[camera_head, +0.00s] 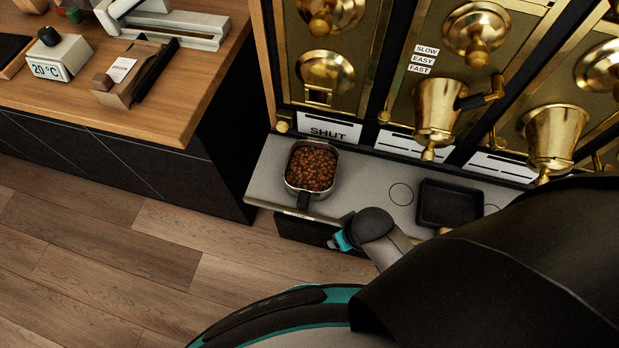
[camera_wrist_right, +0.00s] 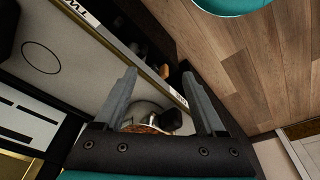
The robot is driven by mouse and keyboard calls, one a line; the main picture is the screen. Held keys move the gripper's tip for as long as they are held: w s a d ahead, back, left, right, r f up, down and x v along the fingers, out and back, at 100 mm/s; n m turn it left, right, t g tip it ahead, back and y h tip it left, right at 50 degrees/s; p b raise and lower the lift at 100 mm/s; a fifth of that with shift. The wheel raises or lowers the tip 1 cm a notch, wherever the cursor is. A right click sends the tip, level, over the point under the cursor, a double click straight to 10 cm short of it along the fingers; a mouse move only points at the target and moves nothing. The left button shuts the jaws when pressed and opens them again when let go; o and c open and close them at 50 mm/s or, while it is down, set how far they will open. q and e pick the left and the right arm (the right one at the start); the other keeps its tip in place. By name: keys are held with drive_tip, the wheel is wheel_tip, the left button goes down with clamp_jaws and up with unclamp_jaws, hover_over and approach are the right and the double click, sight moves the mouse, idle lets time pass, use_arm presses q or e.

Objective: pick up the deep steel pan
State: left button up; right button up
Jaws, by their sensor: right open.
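The deep steel pan (camera_head: 322,193) stands on the grey shelf below the brass dispensers, filled with brown beans. Its dark handle (camera_head: 304,201) points toward the shelf's front edge. My right gripper (camera_wrist_right: 159,76) is open in the wrist view. The pan's steel rim (camera_wrist_right: 140,108) and dark handle (camera_wrist_right: 170,120) show between its fingers, near the finger bases, partly hidden by the gripper body. Nothing is gripped. In the head view my right wrist is near the shelf front, right of and below the pan; the fingers cannot be made out. My left gripper is not in view.
A black square pan (camera_head: 450,205) stands on the grey shelf (camera_head: 370,178) further right, beside drawn circles. Brass dispensers (camera_head: 436,105) overhang the shelf.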

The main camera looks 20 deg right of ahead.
wheel_tip(320, 180, up, 8)
drive_tip(key=w+a, duration=0.2)
drive_tip(key=w, duration=0.1)
wheel_tip(320, 180, up, 3)
drive_tip(key=m+g, duration=0.3)
drive_tip(key=m, duration=0.5)
hover_over(305, 195)
drive_tip(key=a, duration=0.1)
wheel_tip(305, 195, down, 11)
drive_tip(key=b, duration=0.5)
drive_tip(key=shift+d+r, duration=0.1)
drive_tip(key=shift+r, duration=0.1)
drive_tip(key=f+b, duration=0.1)
drive_tip(key=f, duration=0.2)
drive_tip(key=shift+d+f+b, duration=0.1)
drive_tip(key=shift+d+b, duration=0.25)
drive_tip(key=shift+b, duration=0.05)
drive_tip(key=shift+f+b, duration=0.4)
drive_tip(key=shift+f, duration=0.4)
drive_tip(key=shift+c, duration=0.3)
drive_tip(key=c, duration=0.3)
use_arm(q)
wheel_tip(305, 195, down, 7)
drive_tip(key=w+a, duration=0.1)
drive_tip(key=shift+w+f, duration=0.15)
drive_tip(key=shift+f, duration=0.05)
use_arm(e)
clamp_jaws()
